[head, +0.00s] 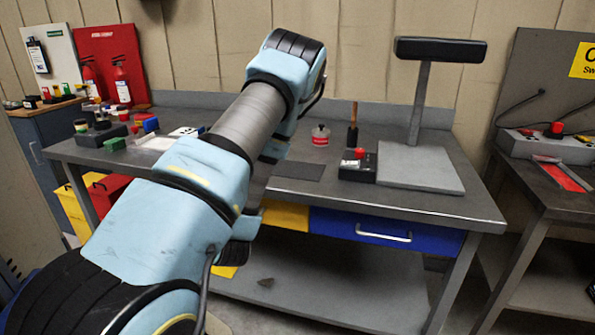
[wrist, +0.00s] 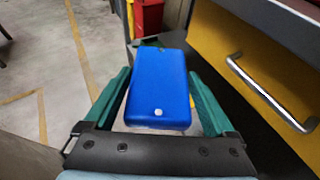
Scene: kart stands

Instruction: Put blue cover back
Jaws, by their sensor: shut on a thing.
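The blue cover (wrist: 162,88), a rounded blue box shape with a small white spot near its close end, fills the middle of the wrist view. My gripper (wrist: 160,100) is shut on it, with one green finger along each side. Something pale shows just under the cover's near end, too little to identify. In the head view my arm hides the cover and most of the gripper, which is low in front of the workbench (head: 400,200). Where the cover belongs cannot be told from these frames.
On top are a red-buttoned box (head: 358,170), a red-and-clear jar (head: 320,136) and a small blue block (head: 151,124). Floor shows at left in the wrist view.

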